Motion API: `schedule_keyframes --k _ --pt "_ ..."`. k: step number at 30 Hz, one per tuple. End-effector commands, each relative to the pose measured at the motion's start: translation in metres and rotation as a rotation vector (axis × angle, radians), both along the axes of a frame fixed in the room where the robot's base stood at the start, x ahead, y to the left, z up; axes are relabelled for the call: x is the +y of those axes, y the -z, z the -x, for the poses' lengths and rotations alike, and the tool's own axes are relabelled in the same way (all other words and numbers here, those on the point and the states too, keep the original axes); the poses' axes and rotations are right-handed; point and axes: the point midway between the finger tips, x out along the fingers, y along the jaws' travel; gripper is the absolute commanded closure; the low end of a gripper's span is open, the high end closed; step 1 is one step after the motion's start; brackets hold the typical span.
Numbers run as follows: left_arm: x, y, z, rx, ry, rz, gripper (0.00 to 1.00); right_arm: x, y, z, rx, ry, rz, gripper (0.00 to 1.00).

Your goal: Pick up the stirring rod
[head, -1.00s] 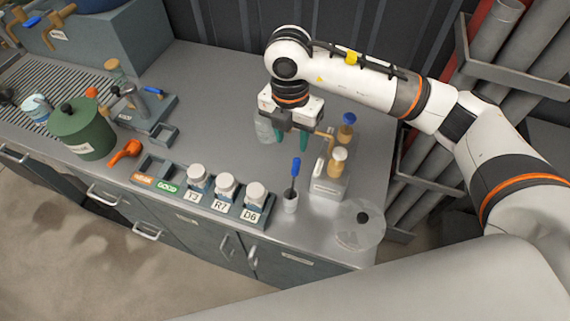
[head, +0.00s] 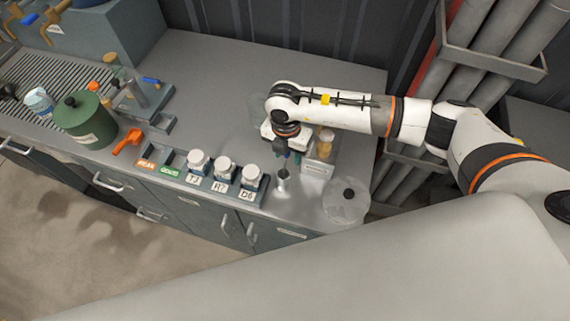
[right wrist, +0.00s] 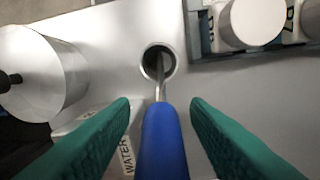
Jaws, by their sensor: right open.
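The stirring rod has a blue handle (right wrist: 165,140) and a thin metal shaft. It stands in a small metal cup (head: 282,186), whose round mouth also shows in the right wrist view (right wrist: 159,62). My right gripper (right wrist: 160,104) is open, with one green finger on each side of the blue handle. A gap shows between the handle and each finger. In the head view my right gripper (head: 288,152) is just above the cup and hides most of the handle. My left gripper is not in view.
A rack with white-capped jars (head: 224,168) stands left of the cup. A round clear container with a black knob (head: 346,202) is to the right. A holder with an amber-topped bottle (head: 324,143) is close behind the gripper. The back middle of the counter is clear.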

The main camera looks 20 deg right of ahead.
Motion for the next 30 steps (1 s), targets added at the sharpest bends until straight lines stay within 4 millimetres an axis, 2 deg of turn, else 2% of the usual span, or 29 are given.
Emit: schedule_keyframes --k 5,12,13,22,26,30 --pt "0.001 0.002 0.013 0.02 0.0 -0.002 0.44 0.0 0.001 0.0 0.0 -0.001 0.0 0.59" --pt "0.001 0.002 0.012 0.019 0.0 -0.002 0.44 0.0 0.0 0.0 0.0 0.0 0.0 0.98" --pt "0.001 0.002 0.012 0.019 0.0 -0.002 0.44 0.0 0.0 0.0 0.0 0.0 0.0 1.0" --pt "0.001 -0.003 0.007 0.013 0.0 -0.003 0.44 0.0 -0.006 0.0 0.0 0.0 0.0 1.0" --pt "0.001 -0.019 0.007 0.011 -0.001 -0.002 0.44 0.0 -0.027 0.0 0.0 -0.001 0.0 1.0" --pt "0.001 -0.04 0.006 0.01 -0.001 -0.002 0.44 0.0 -0.057 0.0 0.0 0.0 -0.001 1.0"
